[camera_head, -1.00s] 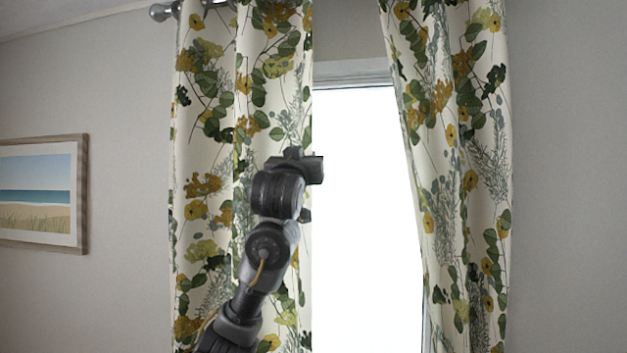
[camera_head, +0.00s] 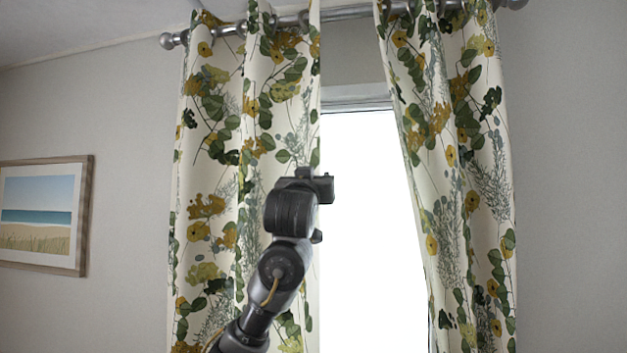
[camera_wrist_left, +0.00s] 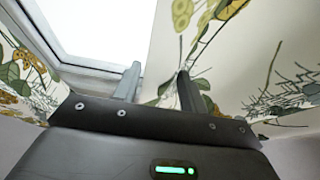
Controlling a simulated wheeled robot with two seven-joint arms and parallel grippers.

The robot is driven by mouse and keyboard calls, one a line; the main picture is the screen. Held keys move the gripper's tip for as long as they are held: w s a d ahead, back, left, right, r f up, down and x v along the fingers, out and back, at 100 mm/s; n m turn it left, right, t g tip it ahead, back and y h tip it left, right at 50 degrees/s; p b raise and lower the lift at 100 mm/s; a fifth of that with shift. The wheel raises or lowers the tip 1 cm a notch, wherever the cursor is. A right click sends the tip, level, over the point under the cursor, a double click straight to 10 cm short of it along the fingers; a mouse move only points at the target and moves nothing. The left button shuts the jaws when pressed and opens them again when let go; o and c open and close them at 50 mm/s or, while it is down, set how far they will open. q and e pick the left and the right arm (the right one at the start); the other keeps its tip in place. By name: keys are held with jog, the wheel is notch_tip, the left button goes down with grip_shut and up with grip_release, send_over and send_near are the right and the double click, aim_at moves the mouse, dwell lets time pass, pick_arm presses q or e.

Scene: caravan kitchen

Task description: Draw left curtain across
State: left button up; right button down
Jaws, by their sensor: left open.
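The left curtain (camera_head: 213,160), cream with green and yellow leaves, hangs from the rod beside the window's left side. My left gripper (camera_head: 324,186) is in front of its inner edge, at about mid-height of the picture. In the left wrist view the gripper (camera_wrist_left: 158,85) is open, one finger over the window side and the other over the patterned curtain (camera_wrist_left: 225,65). The curtain's edge shows between the fingers; I cannot tell whether they touch it. My right gripper is not in view.
A metal curtain rod (camera_head: 352,11) runs above the bright window (camera_head: 365,220). The right curtain (camera_head: 447,160) hangs at the window's right side. A framed beach picture (camera_head: 45,214) is on the left wall. The gap between the curtains is clear.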

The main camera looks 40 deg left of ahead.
pick_arm(q)
jog(key=b+v, duration=0.6)
jog(key=v, duration=0.4)
jog(key=shift+s+d, duration=0.3)
